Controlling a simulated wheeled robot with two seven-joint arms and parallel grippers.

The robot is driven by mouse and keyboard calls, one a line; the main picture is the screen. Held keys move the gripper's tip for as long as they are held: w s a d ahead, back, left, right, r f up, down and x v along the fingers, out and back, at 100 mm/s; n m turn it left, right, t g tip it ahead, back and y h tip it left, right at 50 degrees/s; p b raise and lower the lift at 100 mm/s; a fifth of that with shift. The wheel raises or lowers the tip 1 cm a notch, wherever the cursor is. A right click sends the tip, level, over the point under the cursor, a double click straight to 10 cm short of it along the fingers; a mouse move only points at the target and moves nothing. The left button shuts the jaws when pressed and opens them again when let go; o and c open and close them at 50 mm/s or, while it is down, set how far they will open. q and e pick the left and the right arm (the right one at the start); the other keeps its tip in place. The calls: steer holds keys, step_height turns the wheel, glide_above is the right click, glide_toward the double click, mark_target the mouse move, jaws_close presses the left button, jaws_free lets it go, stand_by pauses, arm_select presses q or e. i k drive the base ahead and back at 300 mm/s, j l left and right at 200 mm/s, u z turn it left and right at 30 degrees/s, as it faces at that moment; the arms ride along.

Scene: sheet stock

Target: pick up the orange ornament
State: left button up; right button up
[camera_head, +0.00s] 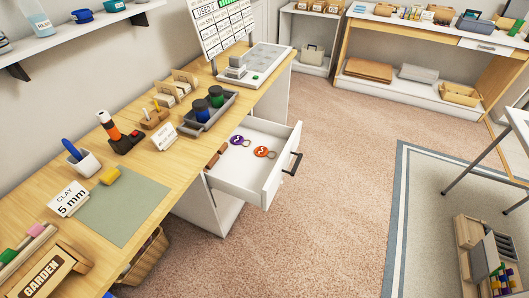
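The orange ornament (261,152) is a small round disc with a light mark and a ring at its right side. It lies flat in the open white drawer (236,180), towards the drawer's front. A similar purple ornament (236,140) with a ring lies to its left in the same drawer. Brown pieces (216,155) lie at the drawer's left side. Neither of my grippers shows in the head view.
The wooden desk (150,185) above the drawer holds a grey tray (215,112) with dark jars, an orange-and-black tool (112,130), a green mat (122,207) and a card. A wooden crate (470,262) stands at lower right. The carpet before the drawer is clear.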

mark_target(260, 150)
steer(key=i+l+u, duration=0.1)
steer(key=l, duration=0.2)
steer(key=i+l+u, duration=0.1)
steer(key=l, duration=0.25)
steer(key=i+l, duration=0.25)
steer(key=i+l+u, duration=0.15)
steer(key=l, duration=0.3)
